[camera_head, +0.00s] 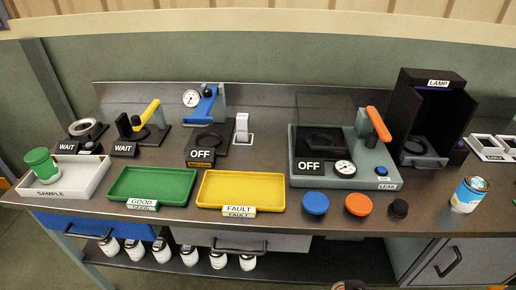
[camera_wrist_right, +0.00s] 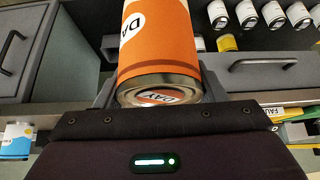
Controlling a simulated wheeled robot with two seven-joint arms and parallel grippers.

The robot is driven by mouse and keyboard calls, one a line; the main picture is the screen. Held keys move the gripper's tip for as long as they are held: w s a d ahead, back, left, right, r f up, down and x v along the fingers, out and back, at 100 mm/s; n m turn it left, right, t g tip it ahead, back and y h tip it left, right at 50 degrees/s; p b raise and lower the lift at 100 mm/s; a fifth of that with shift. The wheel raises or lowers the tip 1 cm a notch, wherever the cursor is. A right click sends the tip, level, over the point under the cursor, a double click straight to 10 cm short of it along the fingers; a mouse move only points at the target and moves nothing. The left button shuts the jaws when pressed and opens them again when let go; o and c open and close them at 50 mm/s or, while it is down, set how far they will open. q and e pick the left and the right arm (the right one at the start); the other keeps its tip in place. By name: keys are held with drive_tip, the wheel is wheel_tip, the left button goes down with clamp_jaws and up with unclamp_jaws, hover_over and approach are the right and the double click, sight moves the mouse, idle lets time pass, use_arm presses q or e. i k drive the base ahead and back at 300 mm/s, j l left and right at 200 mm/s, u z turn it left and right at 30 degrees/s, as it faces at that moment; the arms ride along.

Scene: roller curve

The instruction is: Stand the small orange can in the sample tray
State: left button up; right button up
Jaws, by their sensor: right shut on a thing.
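The small orange can (camera_wrist_right: 160,45) fills the upper middle of the right wrist view, with a white label patch and a metal end towards the camera. My right gripper (camera_wrist_right: 158,88) is shut on it, a finger on each side. The white sample tray (camera_head: 75,181) is at the far left of the bench in the head view. A small brownish shape at the head view's bottom edge is too cut off to tell. My left gripper is not in view.
A green GOOD tray (camera_head: 152,186) and yellow FAULT tray (camera_head: 241,191) lie right of the sample tray. Blue (camera_head: 316,203), orange (camera_head: 358,205) and black (camera_head: 398,208) knobs line the front edge. A blue can (camera_head: 469,195) stands at right. Testing devices fill the back.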

sight(83, 179)
drive_tip(key=j+u, duration=0.15)
drive_tip(key=j, duration=0.5)
drive_tip(key=i+j+u, duration=0.15)
drive_tip(key=j, duration=0.45)
drive_tip(key=j+u, duration=0.15)
drive_tip(key=j, duration=0.5)
drive_tip(key=i, duration=0.05)
